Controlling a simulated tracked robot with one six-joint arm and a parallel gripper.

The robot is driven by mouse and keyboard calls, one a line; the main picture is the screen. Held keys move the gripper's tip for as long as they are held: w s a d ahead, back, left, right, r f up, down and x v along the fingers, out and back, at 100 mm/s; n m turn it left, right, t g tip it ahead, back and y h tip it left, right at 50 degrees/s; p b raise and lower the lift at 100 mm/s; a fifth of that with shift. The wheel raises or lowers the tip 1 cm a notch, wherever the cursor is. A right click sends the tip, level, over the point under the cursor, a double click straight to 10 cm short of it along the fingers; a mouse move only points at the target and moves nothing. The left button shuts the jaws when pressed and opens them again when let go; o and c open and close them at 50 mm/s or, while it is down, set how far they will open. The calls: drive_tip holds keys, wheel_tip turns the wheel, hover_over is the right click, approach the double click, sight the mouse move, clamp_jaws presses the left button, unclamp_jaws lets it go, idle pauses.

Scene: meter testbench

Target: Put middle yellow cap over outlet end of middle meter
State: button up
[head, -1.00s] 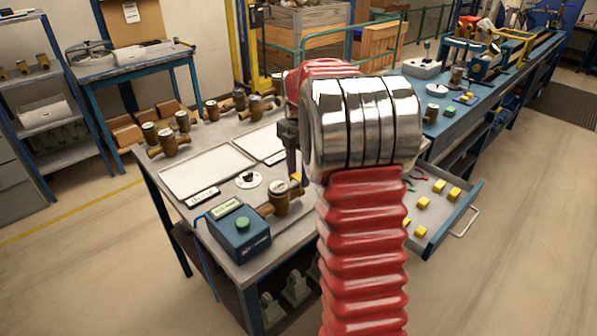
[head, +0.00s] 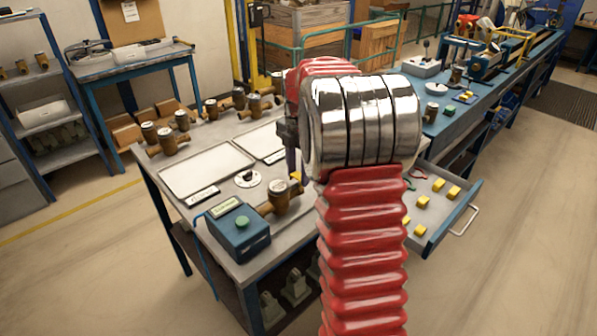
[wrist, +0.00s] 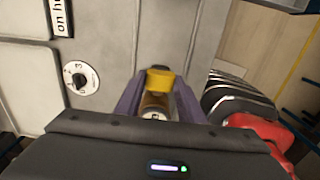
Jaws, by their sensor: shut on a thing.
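A brass meter (head: 282,200) with a round top stands beside the blue box on the bench. It also shows between my fingers in the wrist view (wrist: 154,106). A yellow cap (wrist: 160,79) is between the fingertips of my gripper (wrist: 158,84), which is shut on it. In the head view the cap (head: 296,176) shows at the far right end of this meter, lined up with it. I cannot tell whether the cap is seated over the end or just touching it. My wrist hides most of my gripper in the head view.
The blue box (head: 239,236) with a green button is close by on the left. A white disc with a black knob (head: 248,179) and trays (head: 205,168) lie behind. An open drawer (head: 458,218) with several yellow caps juts out right. More brass meters stand at the back.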

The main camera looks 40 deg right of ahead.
drive_tip(key=shift+f, duration=1.55)
idle(0.5)
drive_tip(key=o, duration=1.4)
drive_tip(key=shift+r, duration=0.1)
drive_tip(key=shift+r, duration=3.4)
